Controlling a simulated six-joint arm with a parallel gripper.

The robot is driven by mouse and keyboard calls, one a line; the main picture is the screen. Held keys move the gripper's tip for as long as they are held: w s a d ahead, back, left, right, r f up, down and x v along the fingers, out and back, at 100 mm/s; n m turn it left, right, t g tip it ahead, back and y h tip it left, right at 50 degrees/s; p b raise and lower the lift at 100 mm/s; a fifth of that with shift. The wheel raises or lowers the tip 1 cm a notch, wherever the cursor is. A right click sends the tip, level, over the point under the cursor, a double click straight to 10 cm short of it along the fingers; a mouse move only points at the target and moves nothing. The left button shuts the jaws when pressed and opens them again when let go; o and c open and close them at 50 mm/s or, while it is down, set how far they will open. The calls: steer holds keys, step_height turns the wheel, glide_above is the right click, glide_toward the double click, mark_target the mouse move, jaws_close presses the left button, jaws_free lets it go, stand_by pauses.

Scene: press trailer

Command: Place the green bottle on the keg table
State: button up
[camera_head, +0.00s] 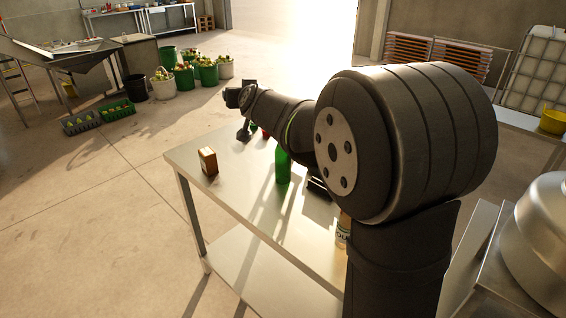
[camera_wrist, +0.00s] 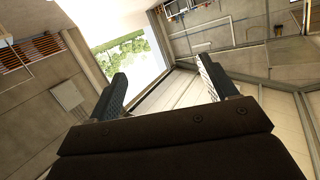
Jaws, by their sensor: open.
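The green bottle (camera_head: 283,166) stands upright on a steel table (camera_head: 225,195) in the head view, partly hidden at its top by my arm. My gripper (camera_wrist: 161,68) is open and empty in the wrist view, its two dark fingers spread apart. It is aimed at the bright doorway, away from the bottle, and no task object shows between the fingers. At the right edge of the head view, a rounded steel vessel (camera_head: 540,228) that may be a keg rests by a metal surface (camera_head: 497,292). I cannot tell for certain that this is the keg table.
A brown box (camera_head: 208,161) stands at the table's left. A labelled container (camera_head: 343,230) is partly hidden behind my arm. A dark object (camera_head: 318,188) lies right of the bottle.

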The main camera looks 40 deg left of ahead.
steer(key=d+f+m+t+h, duration=0.15)
steer(key=d+m+t, duration=0.25)
steer(key=d+t, duration=0.55)
steer(key=g+h, duration=0.1)
steer(key=g, duration=0.1)
glide_toward(283, 159)
steer(key=x, duration=0.9)
steer(key=shift+w+a, duration=0.1)
steer(key=shift+w, duration=0.1)
steer(key=shift+f+x, duration=0.2)
steer(key=shift+x, duration=2.3)
steer(key=shift+s+a, duration=0.1)
steer(key=shift+a, duration=0.1)
steer(key=c, duration=1.3)
steer(key=shift+r, duration=0.1)
steer(key=shift+c, duration=0.2)
steer(key=w+d+r, duration=0.4)
steer(key=d+r, duration=0.7)
